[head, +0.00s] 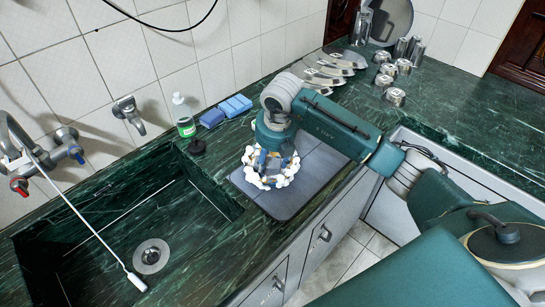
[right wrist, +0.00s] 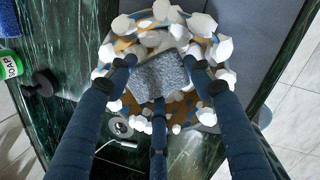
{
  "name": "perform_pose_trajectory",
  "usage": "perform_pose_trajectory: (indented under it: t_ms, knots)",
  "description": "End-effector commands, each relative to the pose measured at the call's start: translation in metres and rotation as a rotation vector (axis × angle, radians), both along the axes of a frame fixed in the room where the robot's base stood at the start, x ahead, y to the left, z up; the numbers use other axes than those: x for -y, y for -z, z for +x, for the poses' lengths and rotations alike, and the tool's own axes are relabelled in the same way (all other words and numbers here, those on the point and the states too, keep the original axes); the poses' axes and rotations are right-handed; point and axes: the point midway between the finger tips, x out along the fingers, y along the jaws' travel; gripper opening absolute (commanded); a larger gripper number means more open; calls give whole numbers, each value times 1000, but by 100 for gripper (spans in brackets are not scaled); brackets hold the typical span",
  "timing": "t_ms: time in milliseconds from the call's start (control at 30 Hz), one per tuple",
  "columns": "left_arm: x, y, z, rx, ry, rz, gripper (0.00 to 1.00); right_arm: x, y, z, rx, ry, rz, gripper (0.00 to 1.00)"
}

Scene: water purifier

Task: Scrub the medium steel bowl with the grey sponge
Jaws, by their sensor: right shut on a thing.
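The medium steel bowl (head: 268,182) sits on a dark grey mat (head: 305,192) beside the sink. White foam clumps ring it, and orange-brown patches of dirt show between them in the right wrist view (right wrist: 184,108). The grey sponge (right wrist: 158,77) is between the fingers of my right gripper (right wrist: 157,82), over the inside of the bowl. My right gripper (head: 271,160) points down into the bowl in the head view, hiding the sponge and much of the inside. Whether the sponge touches the steel cannot be told. My left gripper is not in view.
The sink (head: 105,245) lies left, with a tap (head: 22,150) and a long white-tipped stick (head: 88,225). A soap bottle (head: 185,122), a black stopper (head: 197,147) and blue sponges (head: 235,106) stand behind. Steel dishes (head: 330,70) and cups (head: 393,96) fill the back right.

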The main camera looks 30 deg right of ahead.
Motion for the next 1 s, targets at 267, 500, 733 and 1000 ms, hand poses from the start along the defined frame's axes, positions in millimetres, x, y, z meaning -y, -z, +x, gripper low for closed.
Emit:
perform_pose_trajectory:
  t_ms: [267, 500, 733, 1000]
  knots:
    - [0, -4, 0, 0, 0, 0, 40, -12, 1, -11, -1, -2, 0, 31]
    - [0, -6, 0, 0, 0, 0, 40, -14, 1, -19, -2, -2, 0, 31]
    - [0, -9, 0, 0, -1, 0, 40, -14, 1, -33, -3, -2, -1, 31]
    - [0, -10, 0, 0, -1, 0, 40, -15, 2, -40, -4, -1, 0, 31]
